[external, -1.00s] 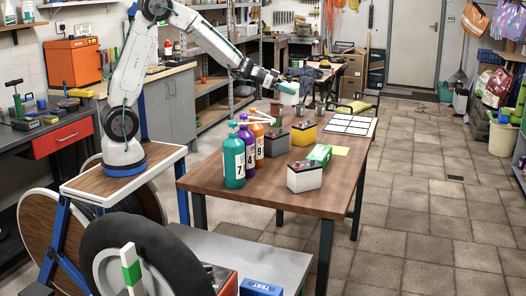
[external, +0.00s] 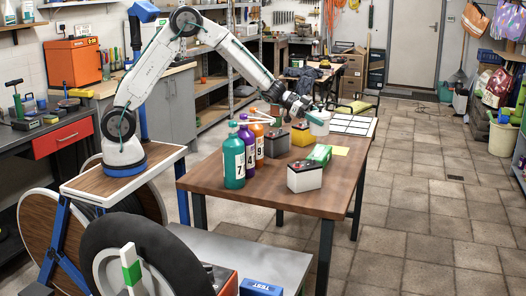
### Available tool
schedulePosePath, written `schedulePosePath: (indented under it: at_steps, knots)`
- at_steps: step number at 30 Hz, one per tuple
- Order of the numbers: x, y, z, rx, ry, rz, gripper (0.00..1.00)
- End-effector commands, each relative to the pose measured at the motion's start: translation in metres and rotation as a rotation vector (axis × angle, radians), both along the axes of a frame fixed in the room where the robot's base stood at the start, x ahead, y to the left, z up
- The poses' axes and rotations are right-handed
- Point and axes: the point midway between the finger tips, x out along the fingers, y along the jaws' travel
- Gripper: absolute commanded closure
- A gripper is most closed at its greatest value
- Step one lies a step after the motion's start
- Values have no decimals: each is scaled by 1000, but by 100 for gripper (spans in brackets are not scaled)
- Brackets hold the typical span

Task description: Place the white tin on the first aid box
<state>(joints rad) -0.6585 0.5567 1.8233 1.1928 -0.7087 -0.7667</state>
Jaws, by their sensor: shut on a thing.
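The white tin (external: 319,124) is at the end of my arm, above the far half of the wooden table. My gripper (external: 312,112) is shut on it from the upper left, and its fingers are small and partly hidden. A green and white box (external: 320,153), which looks like the first aid box, lies on the table below the tin. In the picture there is a gap between the tin and this box, but I cannot tell whether the tin is straight above it.
The table's front right is bare.

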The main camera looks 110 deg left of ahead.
Motion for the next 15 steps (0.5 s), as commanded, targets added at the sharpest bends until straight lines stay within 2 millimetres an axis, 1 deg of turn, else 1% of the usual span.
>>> schedulePosePath:
  at_steps: [1,4,7,13,15]
  knots:
    - [0,0,-12,-3,3,0,71]
    - [0,0,-30,-3,2,0,71]
    - [0,0,-41,-2,1,1,71]
    - [0,0,-55,-1,0,2,71]
    - [-1,0,-65,-2,1,1,71]
